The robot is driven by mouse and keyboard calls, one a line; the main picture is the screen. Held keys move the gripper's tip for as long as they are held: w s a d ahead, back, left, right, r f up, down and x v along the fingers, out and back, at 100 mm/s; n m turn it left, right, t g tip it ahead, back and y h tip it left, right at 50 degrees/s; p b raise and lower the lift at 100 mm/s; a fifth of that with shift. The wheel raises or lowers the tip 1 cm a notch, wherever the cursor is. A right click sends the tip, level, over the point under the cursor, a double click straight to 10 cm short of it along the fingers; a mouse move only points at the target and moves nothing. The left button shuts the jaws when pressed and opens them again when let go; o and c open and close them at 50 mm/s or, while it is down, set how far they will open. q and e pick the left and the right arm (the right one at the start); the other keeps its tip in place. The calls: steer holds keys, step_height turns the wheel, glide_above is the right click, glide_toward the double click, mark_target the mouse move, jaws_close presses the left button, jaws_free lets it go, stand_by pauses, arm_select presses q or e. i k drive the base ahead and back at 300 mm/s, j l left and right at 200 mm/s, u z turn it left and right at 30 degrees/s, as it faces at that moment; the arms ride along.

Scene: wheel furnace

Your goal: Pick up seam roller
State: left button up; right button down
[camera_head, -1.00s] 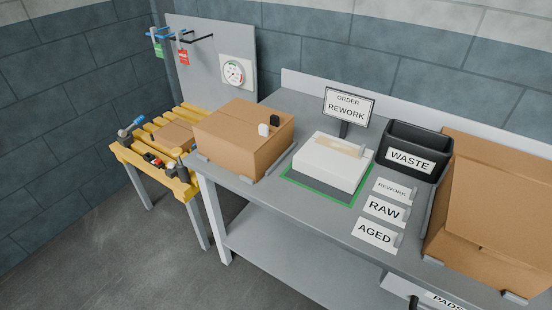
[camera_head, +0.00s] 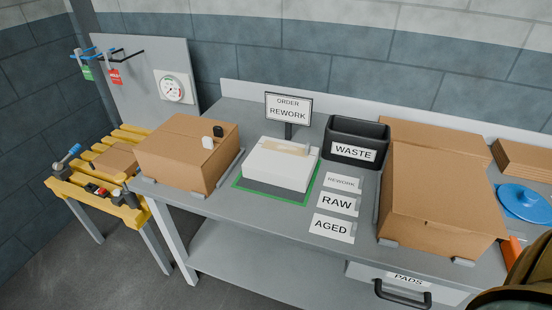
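I cannot make out a seam roller for certain. A small tool with a blue handle (camera_head: 67,156) and grey end lies on the left end of the yellow slatted bench (camera_head: 127,215); it is too small to tell whether it is the roller. Small red and black items (camera_head: 95,189) lie near the bench's front edge. Neither of my grippers is in view.
The grey worktable holds a left carton (camera_head: 170,160), a white box (camera_head: 275,170), a black WASTE bin (camera_head: 375,133) and a large right carton (camera_head: 430,185). A blue lidded item (camera_head: 525,200) sits far right. Floor (camera_head: 75,275) is clear at lower left.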

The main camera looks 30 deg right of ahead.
mark_target(511, 250)
steer(key=z, duration=2.75)
steer(key=j+z, duration=0.25)
steer(key=z, duration=0.15)
steer(key=k+j+z, duration=0.15)
steer(key=z, duration=0.3)
steer(key=k+j+z, duration=0.1)
steer(key=j+z, duration=0.3)
